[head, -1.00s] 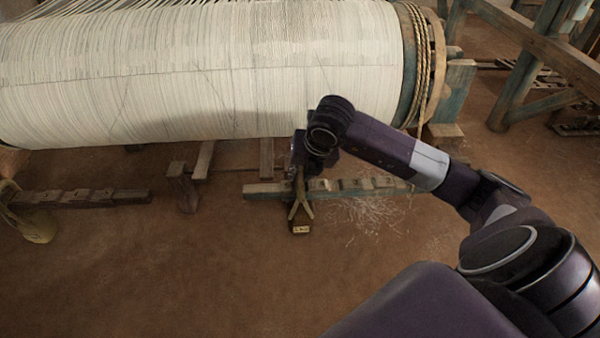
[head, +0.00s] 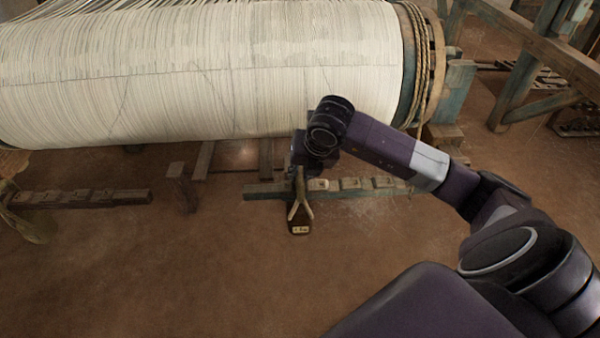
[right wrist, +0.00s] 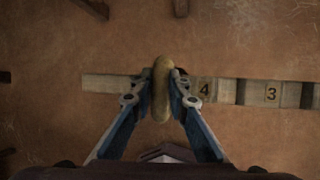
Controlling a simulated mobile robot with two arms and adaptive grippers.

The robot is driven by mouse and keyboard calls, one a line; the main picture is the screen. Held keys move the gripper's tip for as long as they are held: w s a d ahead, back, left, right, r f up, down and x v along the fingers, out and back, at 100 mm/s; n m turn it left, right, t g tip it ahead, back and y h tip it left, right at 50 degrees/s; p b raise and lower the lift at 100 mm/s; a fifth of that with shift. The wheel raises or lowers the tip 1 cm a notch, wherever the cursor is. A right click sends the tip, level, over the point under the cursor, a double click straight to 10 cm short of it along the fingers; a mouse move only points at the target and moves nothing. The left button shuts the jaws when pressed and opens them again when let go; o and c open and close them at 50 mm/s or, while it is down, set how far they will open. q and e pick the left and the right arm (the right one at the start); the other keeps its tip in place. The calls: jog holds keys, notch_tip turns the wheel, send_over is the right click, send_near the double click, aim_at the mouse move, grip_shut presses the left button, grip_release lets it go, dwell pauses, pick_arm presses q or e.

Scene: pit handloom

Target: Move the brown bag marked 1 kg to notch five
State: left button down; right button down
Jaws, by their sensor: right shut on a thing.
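The brown bag (head: 299,226) with a pale label hangs at the front of the right notched beam (head: 262,191). The label looks like 1 kg but is small and blurred. My right gripper (head: 300,176) is above the beam, shut on the bag's olive-yellow upper part. In the right wrist view, both fingers of my right gripper (right wrist: 162,92) pinch that rounded part (right wrist: 162,75), which lies across the beam (right wrist: 105,84) just left of the number 4 (right wrist: 204,90). The fingers and bag hide the beam there; I cannot tell whether it is seated in notch five. My left gripper is not in view.
The large white warp roller (head: 200,75) lies behind and above the beam. A wooden post (head: 183,186) stands between the beams. The floor in front is clear.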

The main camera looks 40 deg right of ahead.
jog(key=c, duration=1.8)
grip_release()
jog(key=shift+f, duration=0.15)
jog(key=shift+o, duration=0.2)
jog(key=shift+s+f, duration=0.1)
jog(key=v, duration=1.2)
